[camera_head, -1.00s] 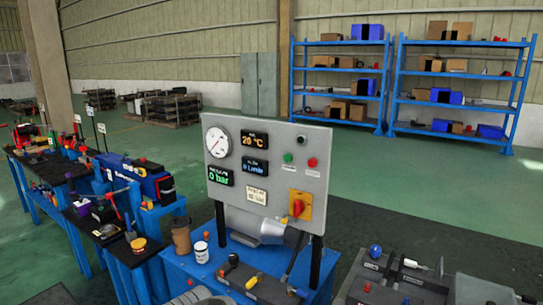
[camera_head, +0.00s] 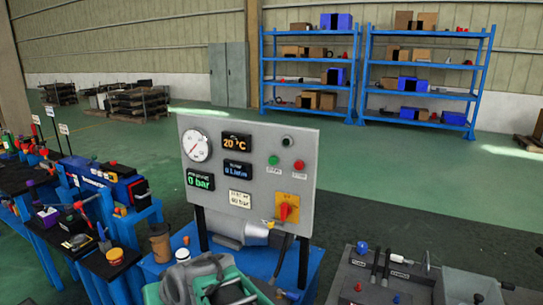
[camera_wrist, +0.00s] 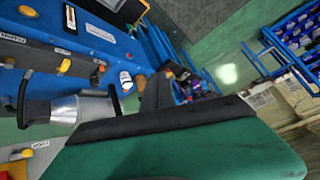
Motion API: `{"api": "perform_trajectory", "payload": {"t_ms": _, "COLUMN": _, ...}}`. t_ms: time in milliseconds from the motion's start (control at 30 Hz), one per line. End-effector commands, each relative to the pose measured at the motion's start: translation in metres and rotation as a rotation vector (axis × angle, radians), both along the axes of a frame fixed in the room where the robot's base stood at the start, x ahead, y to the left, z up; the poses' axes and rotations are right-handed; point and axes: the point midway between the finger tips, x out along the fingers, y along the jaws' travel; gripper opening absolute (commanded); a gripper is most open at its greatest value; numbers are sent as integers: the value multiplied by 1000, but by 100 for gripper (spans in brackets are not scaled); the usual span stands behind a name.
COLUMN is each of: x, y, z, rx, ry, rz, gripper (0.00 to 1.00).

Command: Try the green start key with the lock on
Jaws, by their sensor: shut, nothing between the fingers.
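The green start key (camera_head: 273,160) is a small round button on the upright grey panel (camera_head: 245,145). The red key (camera_head: 298,165) is to its right. My gripper (camera_head: 205,282), grey and green, is low at the bottom edge of the head view, below the panel and apart from the keys. It is shut and empty. In the wrist view its green and black body fills the lower part; the keys are not visible there.
A gauge (camera_head: 196,145) and lit displays, including 20 °C and 0 bar, share the panel. A grey motor (camera_head: 243,232) sits behind its foot on the blue bench (camera_head: 153,267). A grey bench with levers (camera_head: 385,275) stands right. A tool-covered table (camera_head: 75,240) stands left.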

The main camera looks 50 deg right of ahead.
Motion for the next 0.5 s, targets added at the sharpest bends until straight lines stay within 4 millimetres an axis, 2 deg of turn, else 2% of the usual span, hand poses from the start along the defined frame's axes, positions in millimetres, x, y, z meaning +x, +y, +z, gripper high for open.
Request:
{"api": "perform_trajectory", "payload": {"t_ms": 33, "x": 20, "y": -26, "z": 20, "rx": 45, "ry": -89, "rz": -70, "gripper": 0}}
{"api": "perform_trajectory", "payload": {"t_ms": 100, "x": 45, "y": -61, "z": 46, "rx": 110, "ry": -233, "rz": -157, "gripper": 0}}
{"api": "perform_trajectory", "payload": {"t_ms": 233, "x": 68, "y": -134, "z": 94, "rx": 224, "ry": -499, "rz": -321, "gripper": 0}}
{"api": "perform_trajectory", "payload": {"t_ms": 367, "x": 61, "y": -212, "z": 140, "rx": 323, "ry": -756, "rz": -480, "gripper": 0}}
{"api": "perform_trajectory", "payload": {"t_ms": 400, "x": 54, "y": -235, "z": 152, "rx": 346, "ry": -830, "rz": -524, "gripper": 0}}
{"api": "perform_trajectory", "payload": {"t_ms": 500, "x": 32, "y": -280, "z": 176, "rx": 392, "ry": -985, "rz": -613, "gripper": 0}}
